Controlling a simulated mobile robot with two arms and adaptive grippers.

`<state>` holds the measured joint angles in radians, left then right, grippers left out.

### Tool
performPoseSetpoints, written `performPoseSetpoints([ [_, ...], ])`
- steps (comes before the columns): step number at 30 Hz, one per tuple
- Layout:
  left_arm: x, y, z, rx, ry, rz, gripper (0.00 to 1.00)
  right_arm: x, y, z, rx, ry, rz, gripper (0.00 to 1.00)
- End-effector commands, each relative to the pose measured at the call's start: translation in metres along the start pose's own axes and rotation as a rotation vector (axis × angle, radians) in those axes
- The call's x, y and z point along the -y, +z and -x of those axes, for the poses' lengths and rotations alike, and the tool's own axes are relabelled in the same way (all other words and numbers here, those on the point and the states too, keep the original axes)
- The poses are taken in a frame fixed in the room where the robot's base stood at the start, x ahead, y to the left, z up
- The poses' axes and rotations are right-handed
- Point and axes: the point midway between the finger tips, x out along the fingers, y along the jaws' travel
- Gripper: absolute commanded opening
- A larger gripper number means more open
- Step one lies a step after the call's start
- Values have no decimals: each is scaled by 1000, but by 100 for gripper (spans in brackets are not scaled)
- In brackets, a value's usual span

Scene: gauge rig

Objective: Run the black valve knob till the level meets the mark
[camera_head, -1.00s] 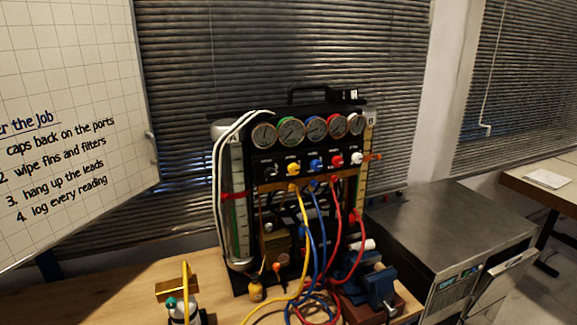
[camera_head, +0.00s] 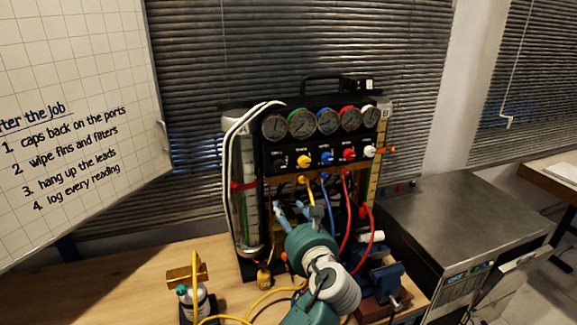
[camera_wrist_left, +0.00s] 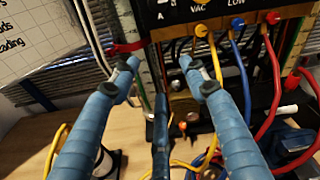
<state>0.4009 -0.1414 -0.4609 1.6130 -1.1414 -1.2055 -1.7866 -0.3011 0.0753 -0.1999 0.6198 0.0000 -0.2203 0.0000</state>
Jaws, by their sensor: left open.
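The gauge rig (camera_head: 318,105) stands on the bench against the blinds. Its black valve knob (camera_head: 281,161) is at the left end of a row of coloured knobs below the dials. At the rig's left, a tall clear column (camera_head: 248,212) has a red band (camera_head: 242,185) around it; greenish content shows inside, but its exact level is too small to read. My left gripper (camera_head: 291,211) is open and empty in front of the rig, below the black knob and apart from it. In the left wrist view its spread fingers (camera_wrist_left: 159,63) point at the lower panel. My right gripper is not in view.
Yellow, blue and red hoses (camera_head: 345,215) hang from the rig's front ports close to my left gripper. A small bottle (camera_head: 197,302) stands at the front left. A blue vise (camera_head: 383,278) is at the right. The wooden bench's left part is mostly clear.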

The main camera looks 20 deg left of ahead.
Motion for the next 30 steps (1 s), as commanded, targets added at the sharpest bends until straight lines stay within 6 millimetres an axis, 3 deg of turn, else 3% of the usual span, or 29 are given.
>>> performPoseSetpoints([
  [1, 16, 23, 2, 51, -10, -64, 45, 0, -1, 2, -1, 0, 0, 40],
  [3, 28, 44, 5, 104, -14, -136, 45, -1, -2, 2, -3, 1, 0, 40],
  [6, 37, 59, 6, 140, -14, -188, 45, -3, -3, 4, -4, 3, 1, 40],
  [11, 38, 65, -11, 146, -12, -197, 45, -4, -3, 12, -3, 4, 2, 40],
  [22, 39, 74, -78, 142, -12, -194, 45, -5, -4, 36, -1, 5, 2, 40],
  [30, 39, 74, -99, 141, -15, -191, 45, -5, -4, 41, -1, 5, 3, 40],
])
